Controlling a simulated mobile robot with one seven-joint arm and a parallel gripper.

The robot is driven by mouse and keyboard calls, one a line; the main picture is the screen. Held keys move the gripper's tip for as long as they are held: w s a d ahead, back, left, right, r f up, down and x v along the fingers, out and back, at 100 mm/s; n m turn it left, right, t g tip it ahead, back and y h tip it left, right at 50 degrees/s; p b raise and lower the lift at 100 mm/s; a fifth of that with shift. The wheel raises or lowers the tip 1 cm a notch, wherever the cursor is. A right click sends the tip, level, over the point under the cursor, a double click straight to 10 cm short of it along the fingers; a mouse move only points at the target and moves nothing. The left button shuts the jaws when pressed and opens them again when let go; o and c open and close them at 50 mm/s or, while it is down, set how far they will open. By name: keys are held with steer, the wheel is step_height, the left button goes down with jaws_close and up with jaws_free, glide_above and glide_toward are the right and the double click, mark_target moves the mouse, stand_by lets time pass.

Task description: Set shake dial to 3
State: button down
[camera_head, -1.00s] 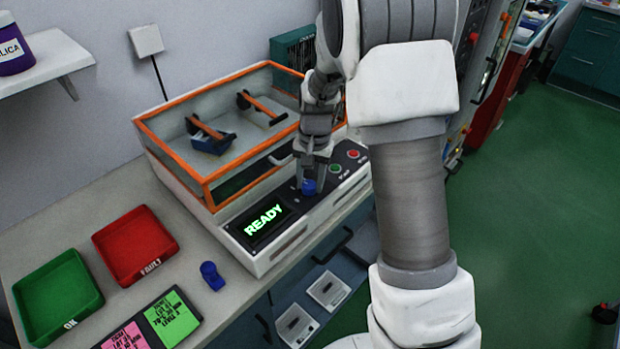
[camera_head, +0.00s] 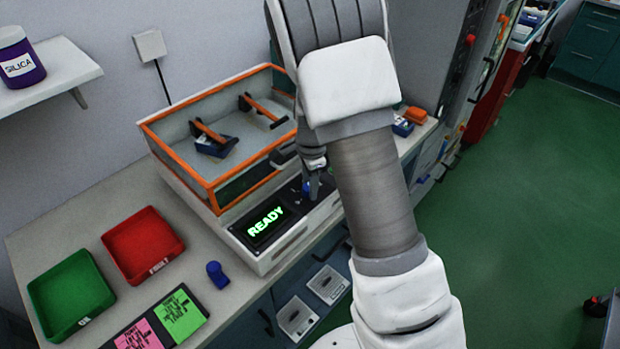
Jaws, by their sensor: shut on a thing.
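The shake dial (camera_head: 307,187) is a small blue knob on the dark control panel of the orange-edged shaker. My gripper (camera_head: 311,187) is at the panel, shut on the dial from above. The gripper and my arm hide most of the dial, so its setting cannot be read. The shaker's display (camera_head: 267,222) reads READY in green. The start and stop buttons to the right of the dial are hidden behind my arm.
A red tray (camera_head: 143,247) and a green tray (camera_head: 71,298) stand on the bench at left. A loose blue object (camera_head: 217,275) stands near the bench's front edge. Pink and green notes (camera_head: 178,315) lie in front. A shelf with a silica jar (camera_head: 20,57) is at upper left.

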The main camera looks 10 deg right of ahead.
mark_target(307, 190)
steer(key=m+p, duration=0.4)
steer(key=m, duration=0.1)
steer(key=shift+r+m+h, duration=0.2)
steer(key=shift+m+h, duration=0.1)
steer(key=m+p, duration=0.3)
steer(key=m, duration=0.1)
steer(key=shift+a+f+m, duration=0.1)
steer(key=shift+m, duration=0.2)
steer(key=shift+f+p, duration=0.1)
steer(key=shift+p, duration=0.2)
steer(key=shift+c, duration=1.9)
jaws_free()
step_height(307, 190, up, 17)
steer(key=p, duration=0.1)
steer(key=shift+s+a+r, duration=0.2)
steer(key=shift+s+a, duration=0.2)
steer(key=shift+s, duration=0.05)
